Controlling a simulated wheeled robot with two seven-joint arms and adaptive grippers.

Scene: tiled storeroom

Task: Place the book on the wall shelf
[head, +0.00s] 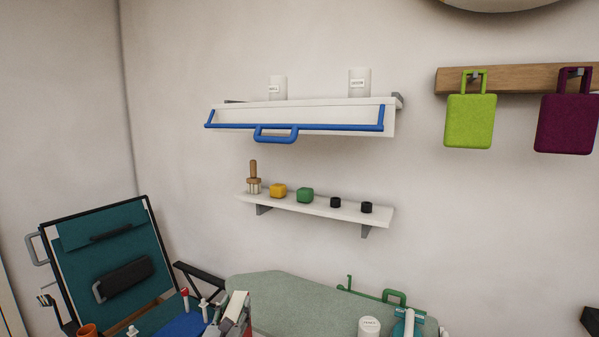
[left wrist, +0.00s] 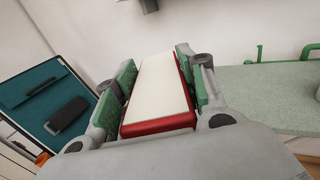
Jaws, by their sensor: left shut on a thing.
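My left gripper (left wrist: 157,68) is shut on a book (left wrist: 160,90) with white page edges and a red cover, held between its green pads. In the head view the left gripper (head: 232,318) shows at the bottom edge, largely cut off, below the shelves. An upper wall shelf (head: 396,103) has a hinged-looking white front panel with a blue rail and handle. A lower white wall shelf (head: 335,210) holds several small items. My right gripper is not in view.
Two white canisters (head: 359,82) (head: 278,88) stand on the upper shelf. A speckled counter (head: 285,300) lies below; an open teal case (head: 110,255) stands left.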

